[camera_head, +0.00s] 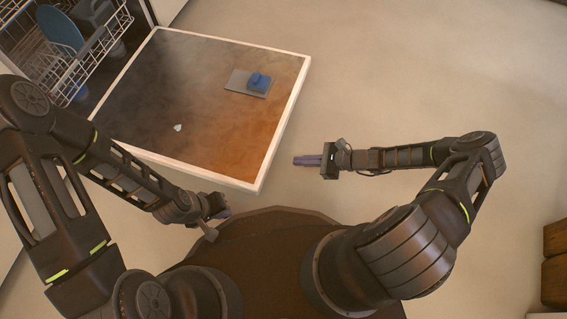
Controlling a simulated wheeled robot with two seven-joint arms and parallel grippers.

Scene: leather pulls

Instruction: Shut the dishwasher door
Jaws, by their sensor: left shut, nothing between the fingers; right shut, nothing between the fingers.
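The dishwasher door (215,105) is folded down open, with its inner face up, in the upper left of the head view. Its pale rim (285,120) runs around a dark and orange-brown panel. My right gripper (296,161) is shut and empty, just right of the door's outer edge, with a gap between them. My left gripper (222,214) is shut and empty near the door's front corner, close to my base; its fingertips show only partly. My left arm crosses in front of the door's lower left part.
Inside the dishwasher, a wire rack (90,50) holds a blue plate (59,29) and other dishes. Brown furniture (553,265) stands at the right edge. The floor (420,70) right of the door is clear.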

